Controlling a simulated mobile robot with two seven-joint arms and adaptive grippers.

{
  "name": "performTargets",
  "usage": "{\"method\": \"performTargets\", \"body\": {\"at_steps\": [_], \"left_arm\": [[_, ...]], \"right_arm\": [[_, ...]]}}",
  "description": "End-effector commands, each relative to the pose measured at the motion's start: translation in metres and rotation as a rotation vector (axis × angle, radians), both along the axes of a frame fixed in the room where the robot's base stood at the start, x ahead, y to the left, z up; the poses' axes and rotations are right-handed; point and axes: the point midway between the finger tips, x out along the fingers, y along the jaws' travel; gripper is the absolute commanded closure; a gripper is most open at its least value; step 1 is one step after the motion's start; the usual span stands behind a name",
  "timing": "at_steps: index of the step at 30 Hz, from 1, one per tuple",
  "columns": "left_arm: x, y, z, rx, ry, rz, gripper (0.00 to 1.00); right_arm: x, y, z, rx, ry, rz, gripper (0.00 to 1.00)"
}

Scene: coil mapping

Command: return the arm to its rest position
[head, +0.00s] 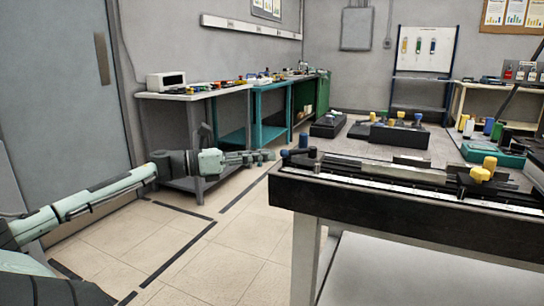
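My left arm is pale green and comes in from the left, stretched out over the floor. My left gripper (263,156) is at its far end, in front of the side benches and just left of the black-topped table's far left corner. It looks apart from the table. It is small and seen from the side, so I cannot tell whether its fingers are open or shut. I see no object in it. My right gripper is out of view.
A black-edged table (405,200) fills the right, bearing a rail with a yellow knob (483,169). Black blocks (400,134) and a green case (494,153) stand behind. Benches (190,95) line the left wall. The tiled floor (205,262) between is clear.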

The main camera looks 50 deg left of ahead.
Motion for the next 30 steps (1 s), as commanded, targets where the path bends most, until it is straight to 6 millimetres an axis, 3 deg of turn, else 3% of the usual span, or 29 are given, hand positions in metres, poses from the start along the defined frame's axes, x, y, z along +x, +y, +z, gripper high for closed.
{"method": "performTargets", "body": {"at_steps": [9, 11, 13, 17, 18, 22, 26, 30], "left_arm": [[0.000, 0.002, -0.003, -0.015, 0.005, 0.013, 0.67], [0.000, 0.008, -0.011, -0.066, 0.022, 0.052, 0.67], [-0.002, 0.020, -0.033, -0.188, 0.060, 0.142, 0.67], [-0.014, 0.046, -0.106, -0.572, 0.173, 0.407, 0.67], [-0.021, 0.050, -0.135, -0.708, 0.211, 0.499, 0.67], [-0.052, 0.042, -0.228, -1.130, 0.323, 0.777, 0.67], [-0.088, 0.002, -0.312, -1.496, 0.422, 1.033, 0.67], [-0.130, -0.068, -0.381, -1.827, 0.522, 1.299, 0.67]], "right_arm": [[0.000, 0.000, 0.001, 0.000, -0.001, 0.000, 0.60], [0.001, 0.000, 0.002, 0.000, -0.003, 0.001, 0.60], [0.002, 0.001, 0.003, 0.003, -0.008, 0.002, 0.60], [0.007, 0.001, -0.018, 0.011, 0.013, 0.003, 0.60], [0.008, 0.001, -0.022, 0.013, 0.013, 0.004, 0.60], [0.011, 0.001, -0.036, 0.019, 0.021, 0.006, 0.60], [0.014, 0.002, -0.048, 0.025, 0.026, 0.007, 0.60], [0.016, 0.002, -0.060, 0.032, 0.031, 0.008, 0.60]]}}
